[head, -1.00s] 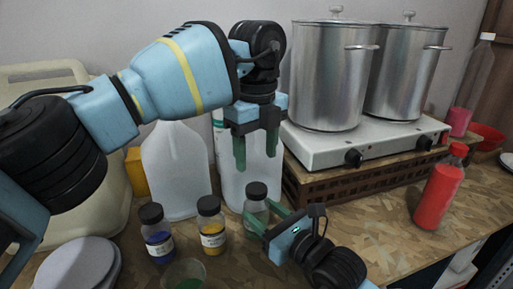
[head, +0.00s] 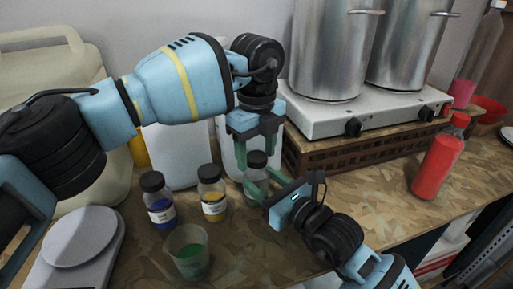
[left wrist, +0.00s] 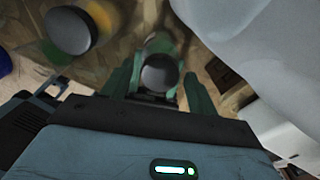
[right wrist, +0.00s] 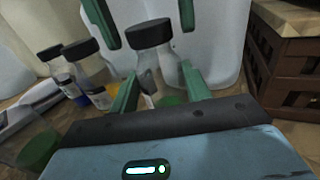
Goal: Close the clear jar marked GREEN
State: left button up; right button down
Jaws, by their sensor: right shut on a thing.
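The clear jar (head: 256,183) with a black lid (head: 256,159) stands on the worktop; a pale label and some green low in it show in the right wrist view (right wrist: 143,75). Its marking is not readable. My right gripper (head: 262,190) is shut on the jar body from the right side. My left gripper (head: 257,152) points straight down over the jar. Its fingers are open, one on each side of the lid, with gaps showing in the left wrist view (left wrist: 158,85). The lid sits on top of the jar; whether it is screwed tight cannot be told.
A yellow jar (head: 212,195) and a blue jar (head: 159,205), both black-lidded, stand to the left. A beaker with green (head: 188,252) and a scale (head: 78,240) are in front. White jugs (head: 175,157) stand close behind. A red bottle (head: 437,165) is at right.

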pick_arm(q)
jog(key=c, duration=1)
jog(key=m, duration=0.6)
jog(key=shift+m, duration=0.3)
jog(key=o, duration=1.1)
jog(key=shift+r, duration=2.25)
